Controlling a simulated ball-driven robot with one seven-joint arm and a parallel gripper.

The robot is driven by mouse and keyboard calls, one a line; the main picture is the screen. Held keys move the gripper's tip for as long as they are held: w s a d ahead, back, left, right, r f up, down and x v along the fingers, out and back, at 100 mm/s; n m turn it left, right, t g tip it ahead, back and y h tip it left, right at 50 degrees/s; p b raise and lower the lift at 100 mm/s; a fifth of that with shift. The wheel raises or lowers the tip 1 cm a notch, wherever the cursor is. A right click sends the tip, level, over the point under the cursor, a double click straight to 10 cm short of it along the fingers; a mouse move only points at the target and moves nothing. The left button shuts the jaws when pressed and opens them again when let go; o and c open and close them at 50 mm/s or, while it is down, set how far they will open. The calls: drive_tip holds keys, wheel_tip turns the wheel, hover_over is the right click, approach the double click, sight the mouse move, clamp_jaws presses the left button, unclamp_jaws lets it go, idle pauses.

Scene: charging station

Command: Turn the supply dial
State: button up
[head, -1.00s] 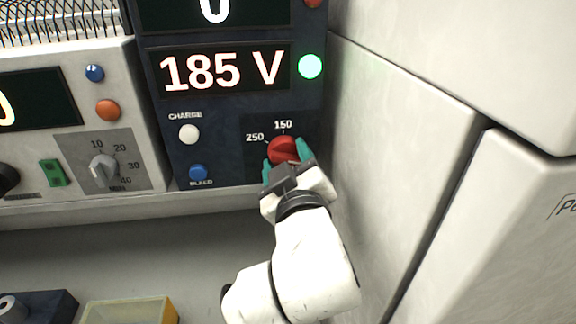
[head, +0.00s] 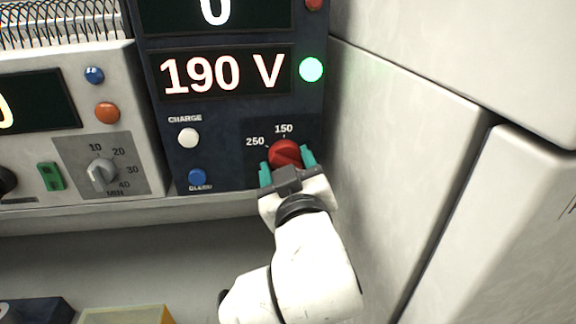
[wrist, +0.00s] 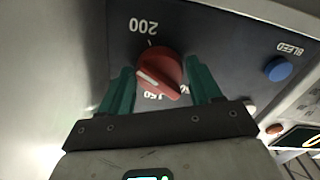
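The red supply dial (head: 285,153) sits on the dark blue panel, with 150 and 250 printed around it. In the wrist view the dial (wrist: 160,72) shows a pale pointer mark, and 200 is printed near it. My gripper (head: 286,161) has its two green fingers on either side of the dial. In the wrist view a narrow gap shows between each finger and the dial, so my gripper (wrist: 159,68) is open around it. The voltage display (head: 222,73) reads 190 V. Part of the dial's scale is hidden by my gripper.
A lit green lamp (head: 311,69) is above the dial. A white CHARGE button (head: 188,138) and a blue BLEED button (head: 197,177) are to its left. A pale wall (head: 400,130) stands close on the right. A timer knob (head: 102,173) is further left.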

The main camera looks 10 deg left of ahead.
drive_tip(key=o, duration=0.3)
drive_tip(key=shift+o, duration=0.2)
drive_tip(key=b+v, duration=0.1)
drive_tip(key=v, duration=0.9)
drive_tip(key=shift+s+b, duration=0.3)
drive_tip(key=shift+s, duration=0.1)
drive_tip(key=shift+d+r, duration=0.1)
